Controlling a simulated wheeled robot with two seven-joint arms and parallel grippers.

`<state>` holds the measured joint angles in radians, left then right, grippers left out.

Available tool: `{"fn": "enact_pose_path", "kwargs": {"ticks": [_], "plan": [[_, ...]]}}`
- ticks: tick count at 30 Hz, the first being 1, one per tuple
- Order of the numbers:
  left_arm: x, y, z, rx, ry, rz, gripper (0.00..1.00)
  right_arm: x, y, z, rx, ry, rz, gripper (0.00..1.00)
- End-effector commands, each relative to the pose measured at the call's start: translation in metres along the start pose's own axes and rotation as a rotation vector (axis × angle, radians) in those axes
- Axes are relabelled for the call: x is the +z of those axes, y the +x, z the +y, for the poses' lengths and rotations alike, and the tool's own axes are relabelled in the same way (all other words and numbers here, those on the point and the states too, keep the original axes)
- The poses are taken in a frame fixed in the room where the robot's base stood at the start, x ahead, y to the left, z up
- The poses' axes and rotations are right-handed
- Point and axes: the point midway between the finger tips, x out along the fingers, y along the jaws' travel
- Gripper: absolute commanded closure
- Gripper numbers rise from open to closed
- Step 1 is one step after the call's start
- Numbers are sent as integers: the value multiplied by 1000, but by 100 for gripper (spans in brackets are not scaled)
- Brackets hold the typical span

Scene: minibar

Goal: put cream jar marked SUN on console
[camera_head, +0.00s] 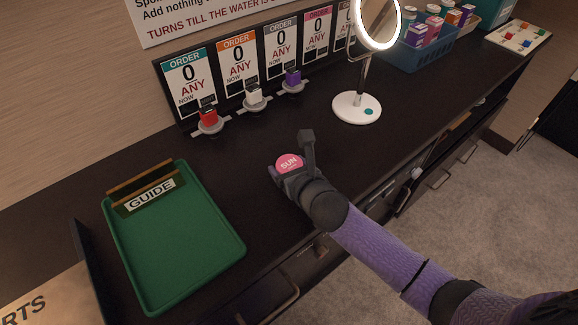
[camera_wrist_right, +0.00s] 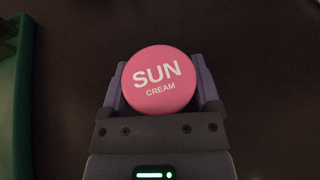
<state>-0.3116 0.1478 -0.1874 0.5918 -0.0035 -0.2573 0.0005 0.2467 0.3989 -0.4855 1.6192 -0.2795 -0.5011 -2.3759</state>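The cream jar (camera_head: 289,162) has a round pink lid marked SUN CREAM. It is at the dark console top (camera_head: 250,190), right of the green tray. In the right wrist view the jar (camera_wrist_right: 160,80) sits between the two fingers of my right gripper (camera_wrist_right: 163,88), one at each side and seemingly touching it. In the head view my right gripper (camera_head: 292,165) is low at the console. I cannot tell whether the jar rests on the surface or is held just above it. My left gripper is not in view.
A green tray (camera_head: 190,255) with a GUIDE card (camera_head: 150,196) lies to the left. Order cards (camera_head: 238,63) with small stands line the back. A lit round mirror (camera_head: 357,107) stands behind and right of the jar. A blue basket (camera_head: 425,55) is farther right. The console around the jar is clear.

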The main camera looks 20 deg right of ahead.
Motion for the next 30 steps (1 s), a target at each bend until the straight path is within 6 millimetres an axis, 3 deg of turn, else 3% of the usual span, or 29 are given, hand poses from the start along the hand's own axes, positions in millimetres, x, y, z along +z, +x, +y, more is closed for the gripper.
{"fn": "enact_pose_path", "kwargs": {"ticks": [1,3,11,14,24,30], "plan": [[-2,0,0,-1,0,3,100,0,0,0,0,-1,0,12],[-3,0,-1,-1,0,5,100,0,0,0,0,0,0,0],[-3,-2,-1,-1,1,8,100,3,-2,0,0,1,-1,0],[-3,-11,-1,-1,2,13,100,5,-16,0,0,-2,1,0],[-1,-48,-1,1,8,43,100,6,-98,0,1,-2,0,0],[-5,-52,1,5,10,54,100,3,-120,0,-1,0,0,0]]}}
